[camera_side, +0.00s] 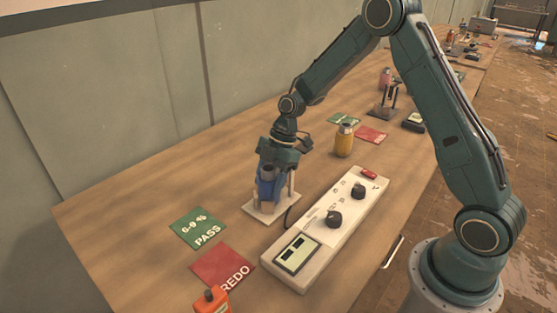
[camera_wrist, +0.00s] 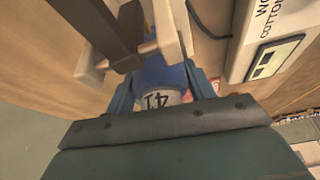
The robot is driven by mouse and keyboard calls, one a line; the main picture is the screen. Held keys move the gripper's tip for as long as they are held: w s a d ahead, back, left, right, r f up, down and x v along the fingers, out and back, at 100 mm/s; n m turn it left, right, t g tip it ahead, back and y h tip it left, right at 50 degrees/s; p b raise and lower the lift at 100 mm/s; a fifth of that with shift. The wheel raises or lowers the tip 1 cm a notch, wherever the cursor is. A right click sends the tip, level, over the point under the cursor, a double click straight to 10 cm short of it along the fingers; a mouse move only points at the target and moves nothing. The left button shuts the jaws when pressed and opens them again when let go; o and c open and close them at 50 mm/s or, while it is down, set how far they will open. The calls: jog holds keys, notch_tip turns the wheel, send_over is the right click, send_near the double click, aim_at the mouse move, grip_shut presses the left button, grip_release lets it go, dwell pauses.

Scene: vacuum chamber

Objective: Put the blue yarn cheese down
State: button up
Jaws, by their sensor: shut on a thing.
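My gripper (camera_side: 272,178) points down and is shut on the blue yarn cheese (camera_side: 266,189). The yarn cheese also shows between my fingers in the wrist view (camera_wrist: 160,74), with a pale end or label marked in black below it. It is at a small stand with a pale base (camera_side: 262,211) and upright posts. The stand's dark arm (camera_wrist: 103,25) crosses the top left of the wrist view. I cannot tell whether the cheese touches the base. A green "6-9 % PASS" card (camera_side: 197,228) and a red "REDO" card (camera_side: 222,267) lie to the front left.
A long white meter box (camera_side: 325,228) with knobs and a display lies right of the stand, with a dark cable between. An orange object (camera_side: 211,301) is at the front edge. Bare table lies left of the stand.

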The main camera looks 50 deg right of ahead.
jog(key=shift+f, duration=0.1)
jog(key=o, duration=1)
jog(key=shift+o, duration=0.2)
jog(key=v, duration=1.2)
